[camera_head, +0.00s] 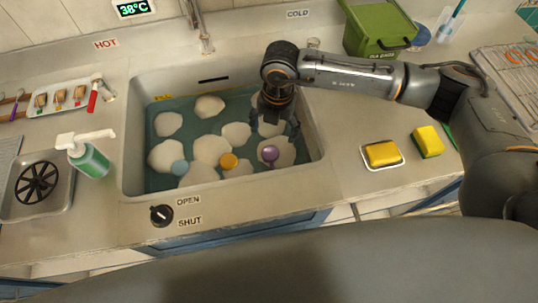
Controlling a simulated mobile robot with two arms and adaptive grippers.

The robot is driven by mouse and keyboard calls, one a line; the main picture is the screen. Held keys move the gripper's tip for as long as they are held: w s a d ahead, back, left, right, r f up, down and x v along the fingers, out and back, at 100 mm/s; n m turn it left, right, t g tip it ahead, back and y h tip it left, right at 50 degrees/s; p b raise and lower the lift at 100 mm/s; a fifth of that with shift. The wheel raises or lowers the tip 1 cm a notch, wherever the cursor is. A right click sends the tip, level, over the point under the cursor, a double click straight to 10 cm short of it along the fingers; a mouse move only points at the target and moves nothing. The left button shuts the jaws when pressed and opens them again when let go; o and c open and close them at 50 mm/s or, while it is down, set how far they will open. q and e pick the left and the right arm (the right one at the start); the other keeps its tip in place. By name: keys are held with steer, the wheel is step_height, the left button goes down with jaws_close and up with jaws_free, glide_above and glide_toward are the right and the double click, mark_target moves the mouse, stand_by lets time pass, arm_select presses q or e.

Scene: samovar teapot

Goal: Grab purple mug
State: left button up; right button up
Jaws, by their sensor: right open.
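A purple mug (270,153) sits in the sink among white foam, towards its front right. Only its round top shows clearly; the rest is hidden by foam or water. My right gripper (277,128) points down into the sink, just above and behind the purple mug. It is open and looks empty, with its fingers apart from the mug. My left gripper is not in view.
An orange mug (229,161) and a light blue one (180,168) also sit in the foamy sink (128,150). Its walls surround my gripper. Yellow sponges (383,153) lie right; a green soap bottle (90,160) stands left.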

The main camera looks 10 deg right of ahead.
mark_target(270, 154)
step_height(270, 154, down, 8)
steer(key=b, duration=0.5)
steer(key=shift+a, duration=0.1)
steer(key=shift+f+b, duration=0.3)
steer(key=shift+f, duration=0.15)
steer(key=f+b, duration=0.2)
steer(key=f, duration=0.1)
steer(key=f+b, duration=0.1)
steer(key=shift+s+a+f, duration=0.25)
steer(key=shift+a+f, duration=0.1)
steer(key=shift+f, duration=0.05)
steer(key=shift+r, duration=0.1)
steer(key=c, duration=1.3)
